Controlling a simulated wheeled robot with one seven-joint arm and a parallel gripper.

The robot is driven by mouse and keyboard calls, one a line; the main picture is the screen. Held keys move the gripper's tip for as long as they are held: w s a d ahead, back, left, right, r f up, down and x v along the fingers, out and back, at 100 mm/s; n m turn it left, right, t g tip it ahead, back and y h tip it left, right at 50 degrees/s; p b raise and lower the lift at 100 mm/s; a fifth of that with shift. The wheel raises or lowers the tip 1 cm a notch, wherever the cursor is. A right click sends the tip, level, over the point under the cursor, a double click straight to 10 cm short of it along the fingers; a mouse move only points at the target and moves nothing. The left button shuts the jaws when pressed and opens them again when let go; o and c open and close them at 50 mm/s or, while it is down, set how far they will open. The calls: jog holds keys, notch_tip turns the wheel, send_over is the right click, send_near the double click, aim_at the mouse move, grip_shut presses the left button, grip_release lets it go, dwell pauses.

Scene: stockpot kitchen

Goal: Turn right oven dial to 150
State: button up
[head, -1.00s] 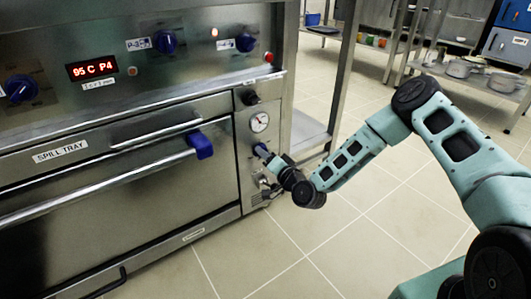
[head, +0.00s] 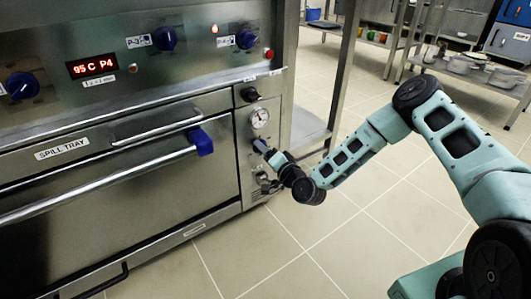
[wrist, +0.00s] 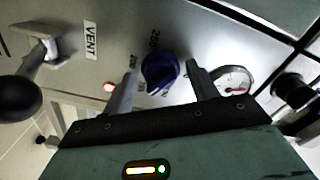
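The right oven dial is a blue knob (wrist: 160,72) with 200 and 250 printed on the metal panel around it. In the wrist view it lies between and just beyond my fingertips, and its pointer setting is not clear. My gripper (wrist: 162,68) is open, with one finger on either side of the knob and gaps showing between. In the head view my gripper (head: 267,151) reaches the narrow panel right of the oven door, where only a bit of the blue knob shows. The oven (head: 120,190) is closed.
A round gauge (head: 259,118) sits above the knob, beside it in the wrist view (wrist: 234,80). A VENT label (wrist: 91,40) and a lever with a black ball (wrist: 18,97) are to the left. A steel table leg (head: 343,80) stands right of the oven. Tiled floor is clear.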

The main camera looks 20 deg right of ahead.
jog(key=p+v, duration=0.6)
jog(key=v, duration=1.1)
jog(key=shift+s, duration=0.2)
jog(key=s+a+r+n+g+p, duration=0.1)
jog(key=a+r+n+g+p, duration=0.1)
jog(key=a+r+n+g, duration=0.85)
jog(key=s+r+n+g+h+p, duration=0.1)
jog(key=s+r+n+g+h, duration=0.2)
jog(key=s+r, duration=0.85)
jog(key=s+r+n+g+h+p, duration=0.1)
jog(key=s+r+n+g+h, duration=0.2)
jog(key=s+r, duration=0.8)
notch_tip(320, 180, up, 34)
jog(key=s+y+p, duration=0.1)
jog(key=s+p, duration=0.1)
jog(key=p, duration=3.6)
jog(key=shift+a+g, duration=0.35)
